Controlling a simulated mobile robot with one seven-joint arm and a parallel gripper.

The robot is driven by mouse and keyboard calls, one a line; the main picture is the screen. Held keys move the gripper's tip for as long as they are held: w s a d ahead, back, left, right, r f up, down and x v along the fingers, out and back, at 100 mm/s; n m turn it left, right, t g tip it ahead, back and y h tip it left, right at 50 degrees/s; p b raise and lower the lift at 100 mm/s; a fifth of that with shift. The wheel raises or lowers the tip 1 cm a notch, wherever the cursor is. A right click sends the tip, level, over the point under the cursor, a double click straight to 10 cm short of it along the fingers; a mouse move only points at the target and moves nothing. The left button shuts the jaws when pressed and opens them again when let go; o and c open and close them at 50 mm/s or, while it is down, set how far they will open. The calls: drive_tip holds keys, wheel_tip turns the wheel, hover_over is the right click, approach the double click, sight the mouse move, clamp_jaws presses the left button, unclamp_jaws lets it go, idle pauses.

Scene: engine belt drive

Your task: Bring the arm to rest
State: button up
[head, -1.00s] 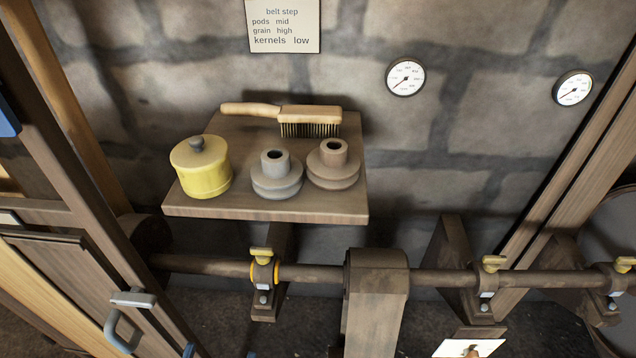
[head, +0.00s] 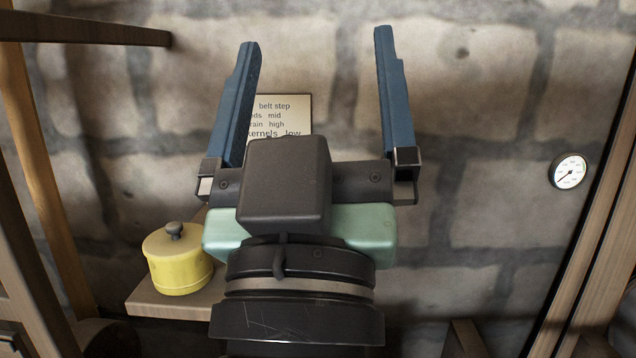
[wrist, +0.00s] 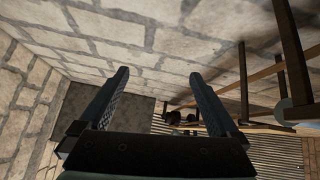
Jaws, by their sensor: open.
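My gripper (head: 315,95) is raised in front of the stone wall in the head view, with its two blue fingers spread wide and nothing between them. Its fingers (wrist: 180,85) also show apart and empty in the wrist view. My wrist and gripper body cover most of the wooden shelf (head: 150,300) and part of the belt step card (head: 285,108) on the wall. The brush and the two pulleys seen on the shelf earlier are hidden behind my arm.
A yellow lidded pot (head: 180,262) stands on the shelf's left end, close to my wrist. A round gauge (head: 569,171) hangs on the wall at right. Wooden posts (head: 590,200) flank the view. The wall space between gripper and right gauge is clear.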

wheel_tip(320, 180, up, 32)
drive_tip(key=s+m+t+y+p, duration=0.1)
drive_tip(key=s+p, duration=0.2)
drive_tip(key=p, duration=2.6)
